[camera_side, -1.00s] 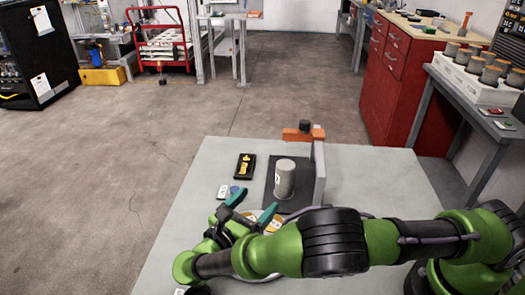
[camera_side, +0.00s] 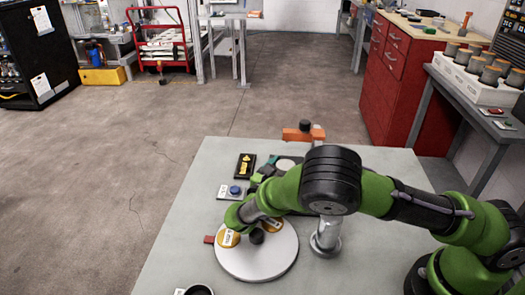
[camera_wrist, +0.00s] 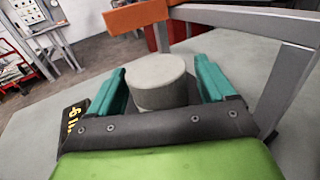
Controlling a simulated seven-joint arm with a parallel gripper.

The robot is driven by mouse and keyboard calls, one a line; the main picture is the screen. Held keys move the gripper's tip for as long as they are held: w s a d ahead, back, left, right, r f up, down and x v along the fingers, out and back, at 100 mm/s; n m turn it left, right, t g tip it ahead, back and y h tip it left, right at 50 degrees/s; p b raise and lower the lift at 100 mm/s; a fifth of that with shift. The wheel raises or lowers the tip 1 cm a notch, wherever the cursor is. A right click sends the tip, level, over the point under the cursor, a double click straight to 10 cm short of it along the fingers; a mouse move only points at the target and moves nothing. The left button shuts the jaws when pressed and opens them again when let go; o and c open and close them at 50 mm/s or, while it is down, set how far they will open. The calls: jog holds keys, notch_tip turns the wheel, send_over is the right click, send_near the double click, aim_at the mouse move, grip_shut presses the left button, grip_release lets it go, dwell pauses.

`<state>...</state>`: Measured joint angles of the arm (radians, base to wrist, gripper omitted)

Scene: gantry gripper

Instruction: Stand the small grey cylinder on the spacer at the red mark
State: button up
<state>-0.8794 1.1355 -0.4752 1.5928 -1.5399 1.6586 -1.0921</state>
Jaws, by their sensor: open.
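The small grey cylinder (camera_wrist: 158,84) stands upright between the two teal fingers of my gripper (camera_wrist: 162,76) in the wrist view. The fingers are open, one on each side of it; I cannot tell whether either touches it. In the side view only the pale top of the cylinder (camera_side: 287,163) shows clearly, with my arm hiding the rest. A red mark (camera_side: 209,239) shows at the left edge of a round white plate (camera_side: 256,270). The plate carries yellow-and-white discs (camera_side: 229,238) and a dark knob (camera_side: 257,236). I cannot tell which piece is the spacer.
An orange clamp (camera_side: 298,135) stands behind the cylinder. A grey frame (camera_wrist: 285,85) rises on its right. A black box with yellow marking (camera_side: 245,166) and a blue button (camera_side: 235,190) lie left. A metal post (camera_side: 326,238) stands right of the plate.

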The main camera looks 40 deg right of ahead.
jog(key=shift+w+d, duration=0.1)
jog(key=shift+d, duration=0.25)
jog(key=shift+c, duration=0.5)
